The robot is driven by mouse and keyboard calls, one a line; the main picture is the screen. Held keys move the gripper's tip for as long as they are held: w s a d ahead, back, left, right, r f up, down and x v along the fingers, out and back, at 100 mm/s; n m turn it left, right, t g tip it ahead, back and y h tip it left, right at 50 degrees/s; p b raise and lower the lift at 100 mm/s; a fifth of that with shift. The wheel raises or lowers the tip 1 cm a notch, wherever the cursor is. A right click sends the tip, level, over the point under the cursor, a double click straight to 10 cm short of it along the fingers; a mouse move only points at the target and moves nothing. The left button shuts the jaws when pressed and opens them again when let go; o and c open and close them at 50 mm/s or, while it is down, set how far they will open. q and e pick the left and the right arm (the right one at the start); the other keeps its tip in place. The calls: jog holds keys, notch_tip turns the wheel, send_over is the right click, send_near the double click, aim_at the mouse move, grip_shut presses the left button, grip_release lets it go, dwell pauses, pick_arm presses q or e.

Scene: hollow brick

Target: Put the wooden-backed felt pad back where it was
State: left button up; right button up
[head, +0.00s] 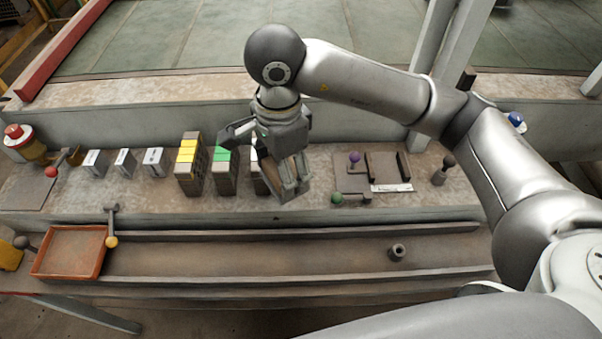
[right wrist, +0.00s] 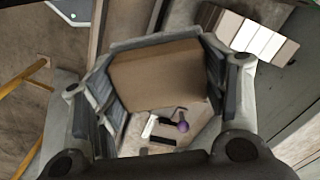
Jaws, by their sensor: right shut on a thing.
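My right gripper (head: 288,188) hangs above the bench, to the right of the row of blocks, with its fingers pointing down. In the right wrist view its fingers are shut on the wooden-backed felt pad (right wrist: 158,75), which shows as a flat tan-brown face between them. The felt side is not clearly seen. In the head view the pad is mostly hidden by the fingers. My left gripper is not in view.
Yellow-topped (head: 188,165), green-topped and white-topped blocks stand behind the gripper's left side. A fixture with a purple knob (head: 354,159) and a green-knobbed lever (head: 338,198) is to the right. A trough (head: 250,260) with a small ring (head: 397,251) and an orange tray (head: 72,252) lie in front.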

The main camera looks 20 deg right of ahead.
aim_at(263, 169)
jog(key=a+m, duration=0.2)
jog(key=m, duration=0.1)
jog(key=a+m, duration=0.1)
jog(key=shift+w+a+r+m, duration=0.15)
jog(key=shift+w+r+m, duration=0.15)
jog(key=shift+r, duration=0.05)
jog(key=shift+m, duration=0.8)
jog(key=w+d+f+p, duration=0.2)
jog(key=w+d+f, duration=0.2)
jog(key=w+d+f+p, duration=0.2)
jog(key=w+d+f, duration=0.2)
jog(key=d, duration=0.1)
jog(key=shift+p, duration=0.3)
jog(key=shift+w+d+f, duration=0.25)
jog(key=shift+f, duration=0.2)
jog(key=f+p, duration=0.2)
jog(key=f, duration=0.1)
jog(key=shift+w+d, duration=0.15)
jog(key=shift+d, duration=0.05)
jog(key=shift+f, duration=0.3)
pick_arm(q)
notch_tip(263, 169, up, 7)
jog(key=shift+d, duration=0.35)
pick_arm(e)
jog(key=shift+f, duration=0.1)
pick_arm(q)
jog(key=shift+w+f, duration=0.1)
